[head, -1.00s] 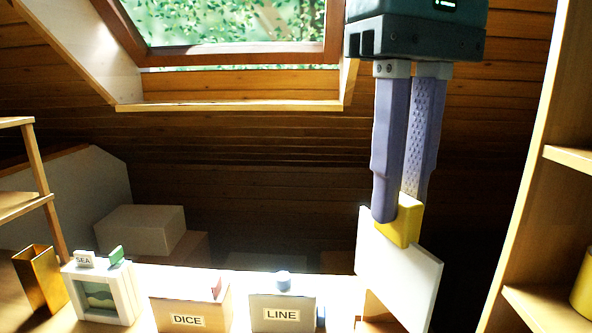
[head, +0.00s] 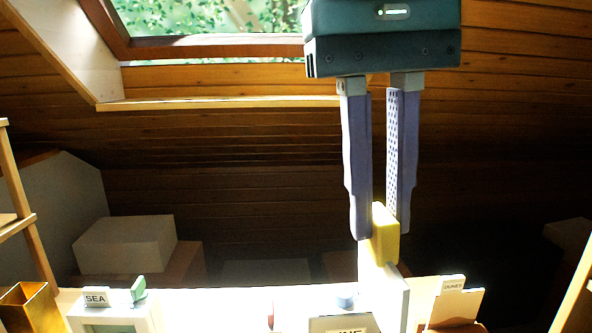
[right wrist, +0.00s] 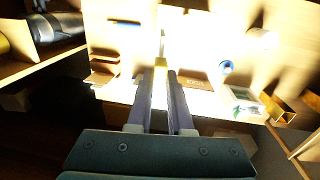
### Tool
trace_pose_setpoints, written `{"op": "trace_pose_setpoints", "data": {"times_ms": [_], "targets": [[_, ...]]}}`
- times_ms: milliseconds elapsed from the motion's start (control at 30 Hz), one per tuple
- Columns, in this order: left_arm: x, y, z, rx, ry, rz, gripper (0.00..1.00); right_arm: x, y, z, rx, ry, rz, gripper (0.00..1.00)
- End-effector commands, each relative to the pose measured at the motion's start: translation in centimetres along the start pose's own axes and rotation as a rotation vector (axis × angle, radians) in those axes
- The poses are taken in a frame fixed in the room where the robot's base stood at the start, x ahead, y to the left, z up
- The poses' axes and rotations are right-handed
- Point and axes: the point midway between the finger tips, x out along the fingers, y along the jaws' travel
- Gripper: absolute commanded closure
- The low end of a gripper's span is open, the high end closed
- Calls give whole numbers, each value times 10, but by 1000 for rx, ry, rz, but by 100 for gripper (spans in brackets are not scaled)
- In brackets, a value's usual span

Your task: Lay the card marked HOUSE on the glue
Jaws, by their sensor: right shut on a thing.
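My right gripper (head: 378,228) is shut on the yellow grip (head: 386,236) of a white card (head: 388,292). The card hangs upright below the fingers, seen nearly edge-on in the head view, and no marking on it is readable. In the right wrist view the gripper (right wrist: 161,72) points away over a bright surface, with the yellow grip (right wrist: 161,63) at its tips. The glue cannot be made out in either view; the bright surface is washed out. My left gripper is not in view.
A box labelled SEA (head: 110,322) stands at the left beside a gold holder (head: 28,305). A partly cut-off LINE box (head: 328,324) stands just left of the card. A card marked DUNES (head: 453,284) stands to its right. Shelving flanks both sides.

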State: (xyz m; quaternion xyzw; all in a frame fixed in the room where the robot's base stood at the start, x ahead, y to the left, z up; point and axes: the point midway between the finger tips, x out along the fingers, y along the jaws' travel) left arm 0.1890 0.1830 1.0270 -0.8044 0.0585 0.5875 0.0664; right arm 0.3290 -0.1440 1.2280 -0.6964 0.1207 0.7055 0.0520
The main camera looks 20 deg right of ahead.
Motion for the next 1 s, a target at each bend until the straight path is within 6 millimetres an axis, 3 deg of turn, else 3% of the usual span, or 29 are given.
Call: {"op": "trace_pose_setpoints", "data": {"times_ms": [300,567,1000], "targets": [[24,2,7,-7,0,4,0,34,-35,7,443,-77,168,100],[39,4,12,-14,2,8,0,56,-53,11,852,-219,295,100],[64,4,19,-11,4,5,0,100,-65,7,1616,-661,423,100]]}}
